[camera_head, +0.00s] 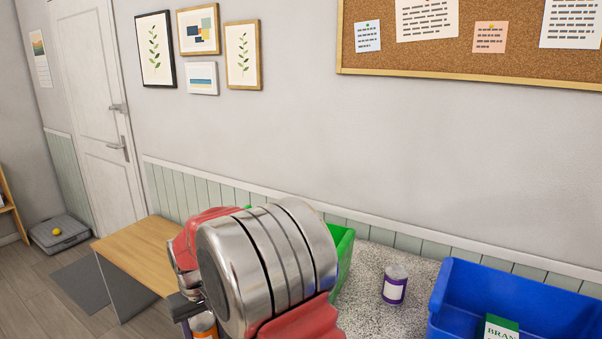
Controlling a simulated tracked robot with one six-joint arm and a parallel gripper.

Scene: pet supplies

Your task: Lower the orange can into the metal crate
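The orange can (204,331) shows only in part at the bottom edge, with its pale metal lid up. My large silver and red arm covers its right side. My gripper (184,307) is a small dark grey part just above and left of the can. Its fingertips are mostly hidden, so I cannot tell whether they grip the can. A sliver of purple shows left of the can. No metal crate can be made out; the arm and bottom edge hide that area.
A purple-labelled can (395,285) stands on the speckled worktop (365,310). A green bin (346,250) is partly behind my arm. A blue bin (480,285) at right holds a green-and-white box (500,328). A wooden table (140,250) is at left, and a wall runs behind.

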